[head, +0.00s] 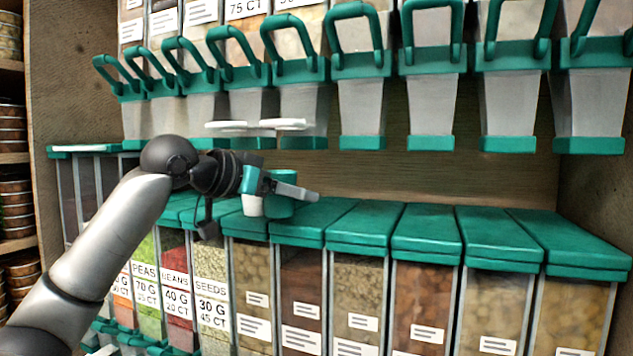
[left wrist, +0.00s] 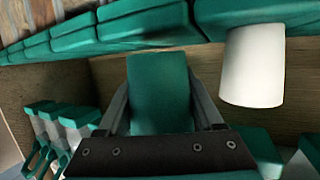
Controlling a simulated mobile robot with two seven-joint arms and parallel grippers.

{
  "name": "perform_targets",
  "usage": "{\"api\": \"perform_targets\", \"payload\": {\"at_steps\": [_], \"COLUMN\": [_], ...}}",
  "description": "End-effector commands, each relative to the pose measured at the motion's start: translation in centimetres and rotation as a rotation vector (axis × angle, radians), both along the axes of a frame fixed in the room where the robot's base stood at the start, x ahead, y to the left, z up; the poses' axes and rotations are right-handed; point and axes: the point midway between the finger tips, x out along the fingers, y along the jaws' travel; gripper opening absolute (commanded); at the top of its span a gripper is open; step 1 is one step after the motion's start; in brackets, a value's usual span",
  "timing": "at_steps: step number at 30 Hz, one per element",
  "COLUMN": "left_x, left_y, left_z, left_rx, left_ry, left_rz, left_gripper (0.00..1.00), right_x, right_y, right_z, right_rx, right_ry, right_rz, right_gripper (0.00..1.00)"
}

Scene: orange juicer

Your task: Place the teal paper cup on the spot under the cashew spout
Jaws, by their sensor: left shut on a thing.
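In the head view, my left gripper (head: 292,192) is shut on the teal paper cup (head: 281,207), just above or on the teal lids of the lower bins; I cannot tell whether the cup touches them. In the left wrist view, the teal cup (left wrist: 160,92) sits between the two fingers. A white cup (left wrist: 253,68) stands beside it, apart from the fingers; in the head view the white cup (head: 252,206) is partly hidden by the gripper. No cashew label is readable, so I cannot tell which spout is the cashew one. My right gripper is not in view.
Upper dispensers with teal handles and spouts (head: 362,142) hang above the lower bins. Teal bin lids (head: 427,227) to the right are clear. A wooden side wall (head: 85,70) stands at left.

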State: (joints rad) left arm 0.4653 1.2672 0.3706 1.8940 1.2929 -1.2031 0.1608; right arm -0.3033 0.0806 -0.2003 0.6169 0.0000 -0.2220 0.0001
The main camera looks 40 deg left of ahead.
Motion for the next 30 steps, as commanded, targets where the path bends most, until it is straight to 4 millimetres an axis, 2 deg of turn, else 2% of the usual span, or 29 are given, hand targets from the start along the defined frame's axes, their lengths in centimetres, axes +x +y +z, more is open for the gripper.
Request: {"api": "perform_targets", "payload": {"at_steps": [1,3,14,20,21,24,30], "left_x": [0.7,1.6,3.8,6.4,6.2,6.2,6.2], "left_y": [-0.1,-0.2,-0.4,-0.7,-0.6,-0.6,-0.5], "left_z": [0.5,0.4,0.2,0.5,-0.5,-1.4,-1.6], "left_rx": [0.000,-0.001,-0.001,-0.002,0.001,0.001,0.002], "left_ry": [0.001,-0.001,-0.001,-0.002,0.002,0.001,0.000], "left_rz": [0.000,-0.001,-0.002,-0.003,-0.002,-0.001,-0.001], "left_gripper": [0.09,0.09,0.09,0.09,0.09,0.09,0.09], "right_x": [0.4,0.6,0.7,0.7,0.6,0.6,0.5], "right_y": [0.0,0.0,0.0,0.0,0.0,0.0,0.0], "right_z": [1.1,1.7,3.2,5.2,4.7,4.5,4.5], "right_rx": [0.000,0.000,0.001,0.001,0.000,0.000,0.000], "right_ry": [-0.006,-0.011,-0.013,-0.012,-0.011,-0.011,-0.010], "right_rz": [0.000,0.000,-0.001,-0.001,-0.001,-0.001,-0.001], "right_gripper": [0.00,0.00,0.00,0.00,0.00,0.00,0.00]}}
